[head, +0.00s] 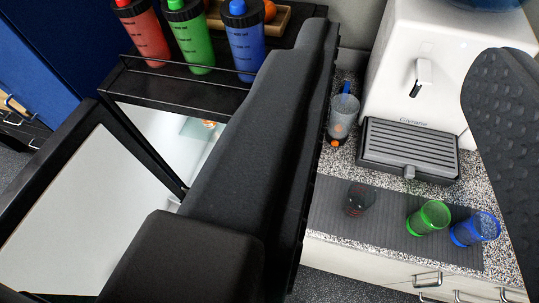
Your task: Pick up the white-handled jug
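I cannot make out a white-handled jug for certain. Behind a black frame at the left is a pale interior (150,120), where a small teal and orange item (205,125) is partly cut off by my finger. A small pale piece at the finger's lower edge is too hidden to name. My gripper (405,45) is open and empty, with one long black finger across the middle and a studded pad at the right edge. The left finger hides much of the cabinet.
Red (146,38), green (191,40) and blue (244,42) bottles stand on the black top behind a thin rail. On the speckled counter are a white dispenser (440,60), a clear container (342,117) and dark (360,199), green (428,217) and blue (475,230) tumblers. A white-panelled door (75,220) stands open.

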